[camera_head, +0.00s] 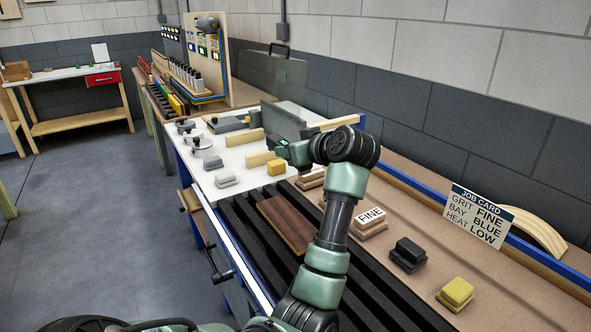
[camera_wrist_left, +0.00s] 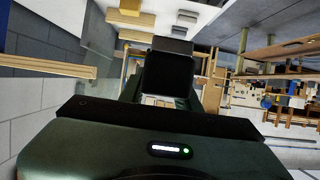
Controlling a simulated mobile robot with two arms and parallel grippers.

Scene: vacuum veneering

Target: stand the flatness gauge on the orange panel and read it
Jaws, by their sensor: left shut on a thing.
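My left gripper (camera_head: 277,147) is over the far white worktop, with its arm reaching up from the bottom of the head view. It is shut on a dark block (camera_wrist_left: 170,72), which shows between the fingers in the left wrist view. I cannot tell whether this is the flatness gauge. A dark grey-green slab (camera_head: 284,119) shows just behind the gripper; whether they touch is unclear. No clearly orange panel shows. A reddish-brown wood panel (camera_head: 287,222) lies flat on black slats, nearer than the gripper. My right gripper is not in view.
Pale wood blocks (camera_head: 258,158), a yellow block (camera_head: 276,167) and grey blocks (camera_head: 227,180) lie near the gripper. On the right bench stand a FINE block (camera_head: 370,217), a black block (camera_head: 407,254), a yellow block (camera_head: 456,292) and a job card (camera_head: 477,216).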

